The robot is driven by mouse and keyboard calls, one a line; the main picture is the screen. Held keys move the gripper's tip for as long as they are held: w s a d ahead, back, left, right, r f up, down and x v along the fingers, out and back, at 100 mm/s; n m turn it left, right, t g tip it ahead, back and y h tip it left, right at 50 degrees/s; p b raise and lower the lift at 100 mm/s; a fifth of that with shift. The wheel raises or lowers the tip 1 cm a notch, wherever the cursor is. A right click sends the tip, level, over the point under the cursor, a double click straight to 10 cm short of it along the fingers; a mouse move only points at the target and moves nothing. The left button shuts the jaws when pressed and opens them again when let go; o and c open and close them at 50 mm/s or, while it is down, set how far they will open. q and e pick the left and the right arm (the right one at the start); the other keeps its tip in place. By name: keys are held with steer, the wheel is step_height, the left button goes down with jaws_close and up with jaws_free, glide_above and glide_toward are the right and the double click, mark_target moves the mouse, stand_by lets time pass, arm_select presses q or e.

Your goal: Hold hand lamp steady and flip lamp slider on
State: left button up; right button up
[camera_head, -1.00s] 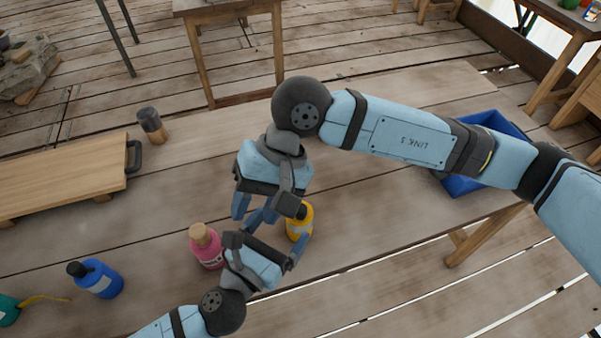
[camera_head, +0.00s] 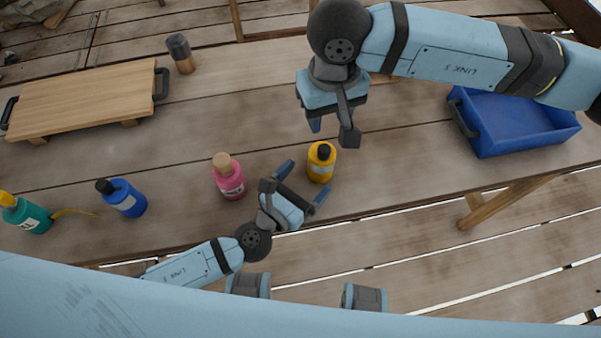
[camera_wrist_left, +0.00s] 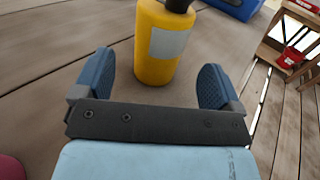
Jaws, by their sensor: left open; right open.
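A yellow bottle-shaped thing (camera_head: 321,162) with a black cap and a pale label stands upright on the table. I cannot tell whether it is the hand lamp, and no slider shows on it. My left gripper (camera_head: 303,184) is open, just in front of it. In the left wrist view the yellow thing (camera_wrist_left: 160,42) stands beyond and roughly between the two blue fingers (camera_wrist_left: 157,64), with nothing gripped. My right gripper (camera_head: 331,130) is open and empty, above and behind the yellow thing. A dark cylinder with a brownish lower part (camera_head: 180,54) stands at the back left.
A pink bottle (camera_head: 229,178) stands left of my left gripper. A blue bottle (camera_head: 126,199) and a teal bottle (camera_head: 30,215) are farther left. A wooden board with handles (camera_head: 85,98) lies at back left, a blue tray (camera_head: 515,125) at right. The table's front edge is close.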

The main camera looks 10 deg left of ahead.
mark_target(313, 171)
arm_select(q)
steer(key=x, duration=0.6)
